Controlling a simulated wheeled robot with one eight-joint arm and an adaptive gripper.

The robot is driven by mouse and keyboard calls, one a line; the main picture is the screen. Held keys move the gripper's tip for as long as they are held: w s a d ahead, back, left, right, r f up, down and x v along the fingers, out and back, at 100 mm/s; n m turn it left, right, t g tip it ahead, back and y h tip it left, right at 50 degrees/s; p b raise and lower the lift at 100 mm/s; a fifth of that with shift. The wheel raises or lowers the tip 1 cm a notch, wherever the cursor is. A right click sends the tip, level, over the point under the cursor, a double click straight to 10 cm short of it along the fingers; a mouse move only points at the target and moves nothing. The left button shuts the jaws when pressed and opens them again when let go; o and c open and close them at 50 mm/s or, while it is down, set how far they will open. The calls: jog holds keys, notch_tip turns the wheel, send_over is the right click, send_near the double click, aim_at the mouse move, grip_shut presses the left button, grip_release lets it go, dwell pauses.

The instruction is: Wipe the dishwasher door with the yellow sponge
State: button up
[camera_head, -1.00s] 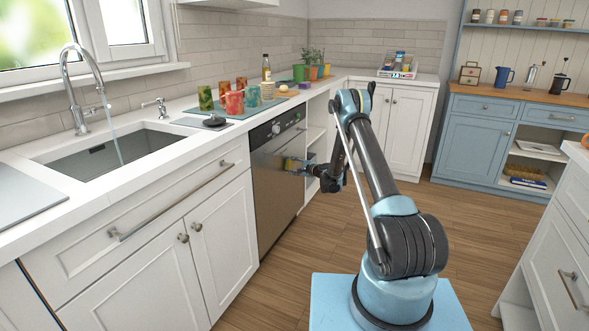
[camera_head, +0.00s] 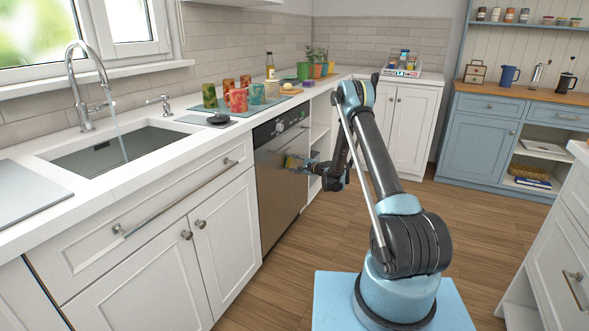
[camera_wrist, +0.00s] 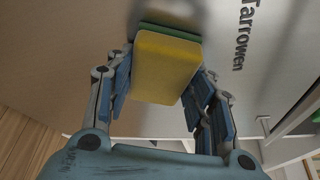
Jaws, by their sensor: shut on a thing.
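The dishwasher door (camera_head: 272,202) is a dark steel front under the counter, between white cabinets. It fills most of the wrist view (camera_wrist: 60,60), with the dark lettering "Tarrowen" on it. The yellow sponge (camera_wrist: 165,68) has a green layer on its far side, which is against or very close to the door; I cannot tell if it touches. My gripper (camera_wrist: 165,95) is shut on the sponge, with blue finger pads on both sides of it. In the head view the sponge (camera_head: 290,162) is small at my gripper's tip, in front of the door's upper part.
The dishwasher's control panel (camera_head: 281,126) is above the door. Open white shelves (camera_head: 319,132) stand just right of it. Mugs (camera_head: 237,99) and other items stand on the counter above. The wooden floor (camera_head: 300,262) in front is clear.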

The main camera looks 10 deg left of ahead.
aim_at(296, 161)
jog(key=shift+w+d, duration=0.25)
jog(key=shift+w, duration=0.65)
jog(key=shift+w+d, duration=0.25)
jog(key=shift+w, duration=0.6)
jog(key=w, duration=0.1)
jog(key=w+d, duration=0.1)
jog(key=w, duration=0.1)
jog(key=shift+w+d, duration=0.15)
jog(key=shift+d, duration=0.05)
jog(key=shift+d, duration=0.1)
jog(key=shift+s+d, duration=0.35)
jog(key=shift+d, duration=0.55)
jog(key=shift+s+d, duration=0.35)
jog(key=shift+d, duration=0.6)
jog(key=shift+s+d, duration=0.35)
jog(key=shift+d, duration=0.55)
jog(key=shift+s+d, duration=0.25)
jog(key=shift+d, duration=0.45)
jog(key=shift+s+d, duration=0.25)
jog(key=shift+d, duration=0.45)
